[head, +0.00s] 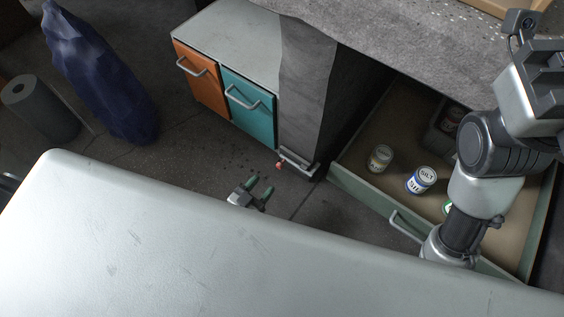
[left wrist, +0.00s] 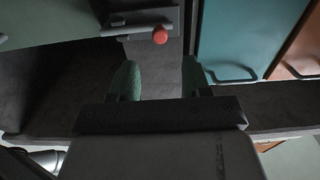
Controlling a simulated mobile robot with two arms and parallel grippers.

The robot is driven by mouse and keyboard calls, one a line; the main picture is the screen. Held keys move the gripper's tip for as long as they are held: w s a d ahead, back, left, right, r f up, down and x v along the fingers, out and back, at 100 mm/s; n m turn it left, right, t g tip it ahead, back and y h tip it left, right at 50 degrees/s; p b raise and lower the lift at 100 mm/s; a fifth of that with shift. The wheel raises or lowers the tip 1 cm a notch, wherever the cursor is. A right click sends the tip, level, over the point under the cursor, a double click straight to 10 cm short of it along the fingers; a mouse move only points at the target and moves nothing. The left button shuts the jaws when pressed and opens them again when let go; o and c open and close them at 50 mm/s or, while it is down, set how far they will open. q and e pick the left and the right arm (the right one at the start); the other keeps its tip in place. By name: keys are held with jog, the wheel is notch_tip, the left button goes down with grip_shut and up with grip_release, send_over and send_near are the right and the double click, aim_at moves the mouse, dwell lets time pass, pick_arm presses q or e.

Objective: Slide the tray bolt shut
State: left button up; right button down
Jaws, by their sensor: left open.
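The bolt (head: 299,161) is a grey metal bar on a plate low on the concrete pillar, with a red knob (head: 279,165) at its left end. In the left wrist view, the bolt (left wrist: 137,27) and its red knob (left wrist: 160,36) show above the fingers. The grey-green tray (head: 350,188) stands pulled out to the right of the pillar, with cans inside. My left gripper (head: 256,190) is open and empty, apart from the knob and to its lower left. Its fingers (left wrist: 160,78) are spread in the left wrist view. My right gripper's fingers do not show.
An orange door (head: 199,75) and a teal door (head: 247,110) with bar handles are left of the pillar. My right arm crosses over the tray. A pale surface (head: 150,235) fills the foreground. A dark blue faceted object (head: 98,75) and a grey roll (head: 40,105) stand at left.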

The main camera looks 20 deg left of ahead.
aim_at(278, 167)
pick_arm(q)
jog(key=b+x, duration=0.2)
jog(key=x, duration=0.6)
jog(key=shift+w+d, duration=0.15)
jog(key=shift+w, duration=0.25)
grip_shut()
